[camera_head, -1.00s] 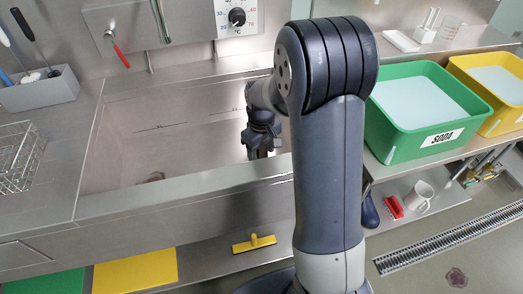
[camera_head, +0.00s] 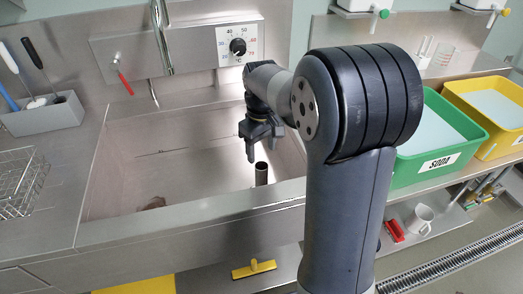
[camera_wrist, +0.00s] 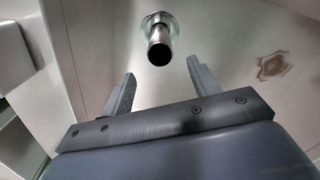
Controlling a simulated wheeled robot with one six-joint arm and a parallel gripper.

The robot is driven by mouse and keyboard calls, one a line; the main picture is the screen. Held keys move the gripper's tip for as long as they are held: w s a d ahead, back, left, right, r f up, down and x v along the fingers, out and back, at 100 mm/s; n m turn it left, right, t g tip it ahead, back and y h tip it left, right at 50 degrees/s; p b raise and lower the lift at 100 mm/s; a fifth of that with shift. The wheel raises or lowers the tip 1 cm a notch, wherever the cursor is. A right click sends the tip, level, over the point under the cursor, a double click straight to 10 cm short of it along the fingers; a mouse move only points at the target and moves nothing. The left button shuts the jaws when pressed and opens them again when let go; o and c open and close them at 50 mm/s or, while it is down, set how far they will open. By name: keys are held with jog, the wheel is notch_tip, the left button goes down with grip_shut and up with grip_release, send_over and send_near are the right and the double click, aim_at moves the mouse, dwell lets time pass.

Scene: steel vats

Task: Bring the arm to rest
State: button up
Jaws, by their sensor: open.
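My gripper (camera_head: 262,146) hangs over the right part of the steel vat (camera_head: 165,188), fingers pointing down. In the wrist view my gripper (camera_wrist: 158,88) has its two fingers spread apart with nothing between them. A short upright steel pipe (camera_head: 261,174) stands in the vat below the fingers in the head view. The pipe also shows in the wrist view (camera_wrist: 159,45), beyond the fingertips and apart from them. My arm reaches up from the lower right and bends over the vat's front edge.
A brown stain (camera_wrist: 272,66) marks the vat floor. A faucet (camera_head: 160,40) and control panel (camera_head: 238,42) are behind the vat. A green SODA tub (camera_head: 428,165) and yellow tub (camera_head: 503,145) stand right of my arm. A wire basket (camera_head: 18,185) and grey tool holder (camera_head: 42,115) are left.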

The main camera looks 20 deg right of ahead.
aim_at(262, 166)
notch_tip(262, 166, down, 12)
jog(key=shift+f+b, duration=0.25)
jog(key=shift+b, duration=0.5)
jog(key=shift+r, duration=2.05)
